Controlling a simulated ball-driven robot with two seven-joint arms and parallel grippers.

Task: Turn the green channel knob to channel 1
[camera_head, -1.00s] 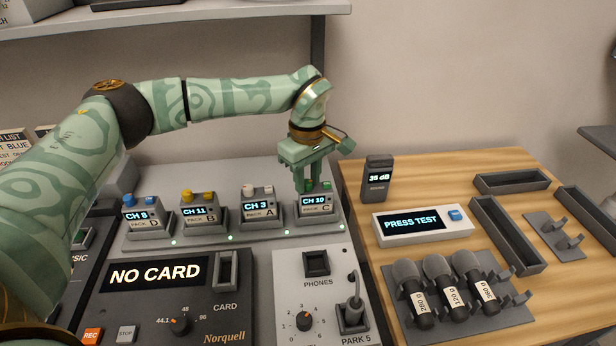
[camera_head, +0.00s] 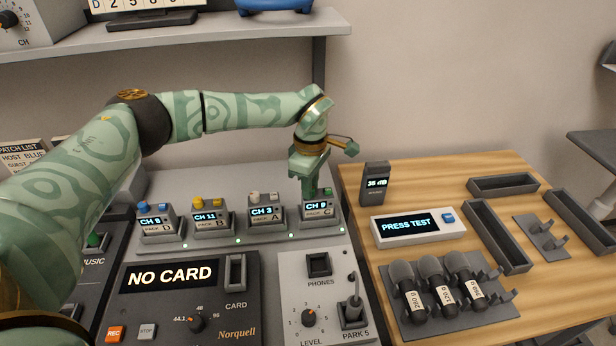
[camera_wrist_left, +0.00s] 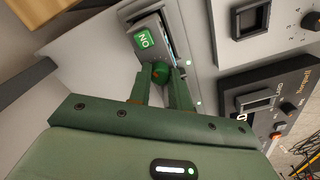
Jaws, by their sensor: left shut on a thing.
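The green channel knob (camera_wrist_left: 160,72) sits on top of pack C (camera_head: 320,211), the rightmost of the packs in the head view. Its display reads CH 9. My left gripper (camera_head: 309,194) reaches down onto this pack from above. In the left wrist view the two fingers (camera_wrist_left: 160,84) stand on either side of the green knob and are shut on it. In the head view the fingers hide most of the knob. A green ON button (camera_wrist_left: 144,39) shows beside the knob in the wrist view. My right gripper is in neither view.
Pack A (camera_head: 264,213), reading CH 3, stands just left of pack C. Packs B (camera_head: 211,217) and D (camera_head: 158,223) stand further left, with CH 11 and CH 8. A shelf (camera_head: 200,40) hangs above. A 35 dB meter (camera_head: 375,184) stands to the right on the wooden table.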

